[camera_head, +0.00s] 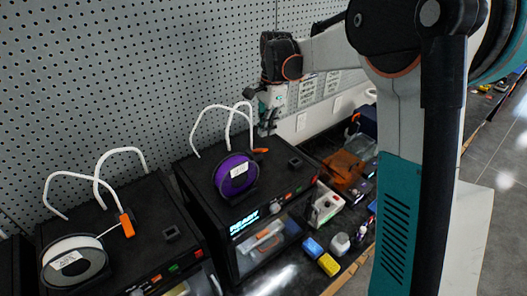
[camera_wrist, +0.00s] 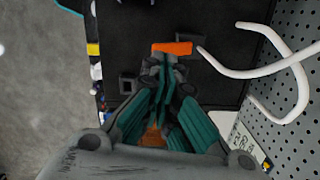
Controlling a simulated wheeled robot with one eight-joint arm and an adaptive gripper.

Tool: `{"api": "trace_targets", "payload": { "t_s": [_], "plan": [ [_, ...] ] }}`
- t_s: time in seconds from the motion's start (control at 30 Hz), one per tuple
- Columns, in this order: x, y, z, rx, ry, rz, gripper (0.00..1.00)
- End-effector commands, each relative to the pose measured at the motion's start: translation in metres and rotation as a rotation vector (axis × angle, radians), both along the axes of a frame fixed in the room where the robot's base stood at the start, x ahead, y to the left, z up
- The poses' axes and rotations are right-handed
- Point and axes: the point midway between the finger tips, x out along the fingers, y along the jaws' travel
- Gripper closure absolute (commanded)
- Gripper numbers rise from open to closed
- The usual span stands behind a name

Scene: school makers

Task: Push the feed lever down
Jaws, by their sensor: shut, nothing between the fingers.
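The feed lever (camera_head: 260,150) is a small orange bar on top of the black printer (camera_head: 215,205) with the purple spool and the lit READY display. In the wrist view the lever (camera_wrist: 172,48) lies just beyond my fingertips, roughly level. My gripper (camera_head: 267,130) is shut and empty and points down above the printer's top, close to the lever. In the wrist view my gripper (camera_wrist: 160,66) has its teal fingers together, and their tips appear right beside the lever. I cannot tell whether they touch it.
White tubes (camera_head: 215,108) loop up behind the purple spool (camera_head: 236,175). Another black printer with a white spool (camera_head: 75,262) and its own orange lever (camera_head: 127,225) stands at left. A pegboard wall (camera_head: 120,70) rises behind. Small boxes (camera_head: 328,264) and tools crowd the bench at right.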

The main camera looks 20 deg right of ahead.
Motion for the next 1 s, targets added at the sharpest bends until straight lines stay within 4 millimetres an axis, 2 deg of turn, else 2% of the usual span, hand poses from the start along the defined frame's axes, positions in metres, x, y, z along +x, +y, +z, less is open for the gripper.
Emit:
{"api": "trace_targets", "payload": {
  "t_s": [0.1,0.33,0.83,1.0],
  "plan": [
    [0.0,0.002,-0.018,0.0,0.0,0.0,1.0],
    [-0.001,0.004,-0.043,0.0,0.0,0.0,1.0],
    [-0.001,0.005,-0.049,0.0,0.0,0.0,1.0],
    [-0.001,0.005,-0.061,0.0,0.0,0.0,1.0]
  ]
}}
